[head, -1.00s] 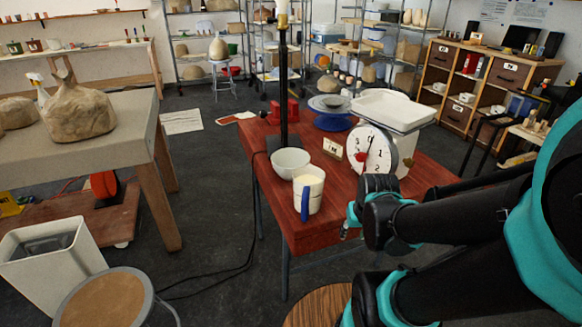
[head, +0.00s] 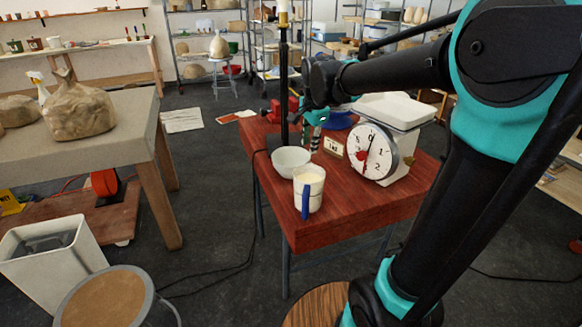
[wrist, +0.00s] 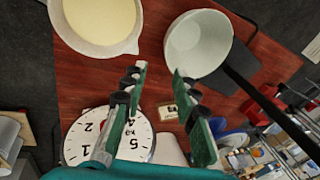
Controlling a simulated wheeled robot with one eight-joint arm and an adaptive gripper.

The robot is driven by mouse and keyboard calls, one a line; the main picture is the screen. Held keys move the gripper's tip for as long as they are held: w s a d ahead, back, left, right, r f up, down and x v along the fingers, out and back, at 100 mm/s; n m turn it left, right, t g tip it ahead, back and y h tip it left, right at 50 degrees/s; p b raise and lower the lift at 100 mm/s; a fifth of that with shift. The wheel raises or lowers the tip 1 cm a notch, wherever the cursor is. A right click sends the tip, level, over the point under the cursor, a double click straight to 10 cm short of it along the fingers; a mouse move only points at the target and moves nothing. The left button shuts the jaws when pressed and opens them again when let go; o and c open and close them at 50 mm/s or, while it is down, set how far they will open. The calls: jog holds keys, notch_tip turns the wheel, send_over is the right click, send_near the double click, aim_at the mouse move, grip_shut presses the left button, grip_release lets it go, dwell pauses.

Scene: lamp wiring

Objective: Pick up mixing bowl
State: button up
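The mixing bowl (head: 291,161) is a pale, round, empty bowl on the red table, beside the base of a dark lamp post. It also shows in the wrist view (wrist: 197,46), at the top right of centre. My gripper (head: 314,138) is just behind and to the right of the bowl, above the table. In the wrist view, its two green fingers (wrist: 157,70) are spread apart with nothing between them. The right fingertip appears close to the bowl's rim; I cannot tell if they touch.
A white jug (head: 309,190) with a blue handle and pale contents stands in front of the bowl. A white scale (head: 372,152) with a round dial stands to the right. The lamp post (head: 284,90) rises behind the bowl. A small label card (head: 333,147) stands near the scale.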

jog(key=a+r+m+g, duration=0.1)
jog(key=a+r+m, duration=0.4)
send_near(291, 168)
jog(key=w+x, duration=0.1)
jog(key=x, duration=0.4)
jog(key=shift+s+x, duration=0.2)
jog(key=shift+x, duration=1.15)
jog(key=shift+s+x, duration=0.2)
jog(key=shift+x, duration=1.15)
jog(key=shift+a, duration=0.1)
grip_shut()
